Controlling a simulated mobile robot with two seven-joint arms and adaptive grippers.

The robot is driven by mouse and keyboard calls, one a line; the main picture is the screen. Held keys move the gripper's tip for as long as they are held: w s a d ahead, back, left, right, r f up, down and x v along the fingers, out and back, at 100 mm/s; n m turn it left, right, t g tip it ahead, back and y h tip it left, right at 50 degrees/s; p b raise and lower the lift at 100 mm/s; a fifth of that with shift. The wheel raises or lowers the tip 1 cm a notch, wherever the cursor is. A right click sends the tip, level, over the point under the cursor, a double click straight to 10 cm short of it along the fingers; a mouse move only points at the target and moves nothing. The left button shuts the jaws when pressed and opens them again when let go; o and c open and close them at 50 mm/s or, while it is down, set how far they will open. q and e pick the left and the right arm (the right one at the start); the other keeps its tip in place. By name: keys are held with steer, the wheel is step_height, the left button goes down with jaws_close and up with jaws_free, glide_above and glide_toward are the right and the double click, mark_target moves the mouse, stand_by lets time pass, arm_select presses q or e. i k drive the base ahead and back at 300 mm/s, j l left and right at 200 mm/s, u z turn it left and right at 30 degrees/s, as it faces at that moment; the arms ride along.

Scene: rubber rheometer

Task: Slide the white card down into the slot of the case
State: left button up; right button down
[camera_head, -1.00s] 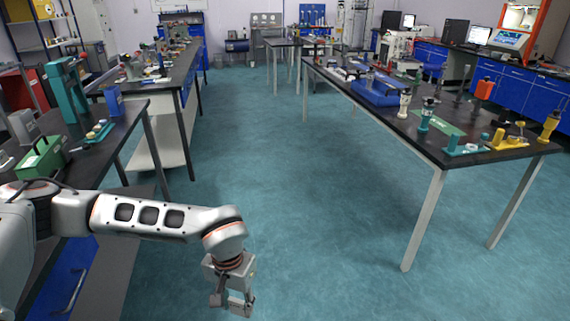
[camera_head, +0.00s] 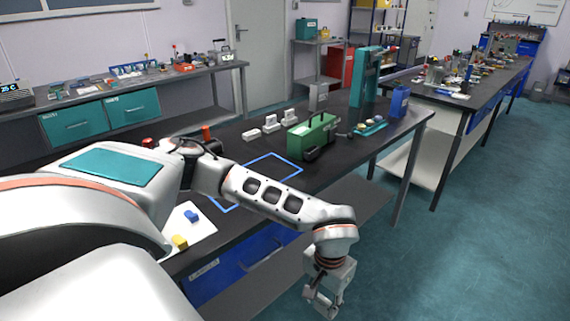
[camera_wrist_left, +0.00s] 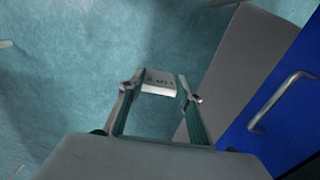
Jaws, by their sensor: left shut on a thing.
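My left gripper (camera_head: 321,303) hangs low over the floor, in front of the dark bench, with its fingers down. In the left wrist view it also shows (camera_wrist_left: 160,92), shut on a small white card (camera_wrist_left: 158,79) with dark marks, held between the fingertips. The card cannot be made out in the head view. A green case (camera_head: 311,137) with a dark handle stands upright on the bench, beyond and above the gripper, well apart from it. No slot can be made out on it. My right gripper is not in view.
The dark bench (camera_head: 240,150) has a blue outlined rectangle (camera_head: 262,161), several white blocks (camera_head: 270,124), a teal stand (camera_head: 364,78) and a blue box (camera_head: 399,100). A white sheet (camera_head: 205,222) holds a blue and a yellow piece. Open floor lies to the right.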

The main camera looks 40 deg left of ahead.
mark_target(311, 155)
steer(key=i+l+u, duration=0.15)
steer(key=i+u, duration=0.15)
steer(key=i+l+u, duration=0.35)
steer(key=i, duration=0.15)
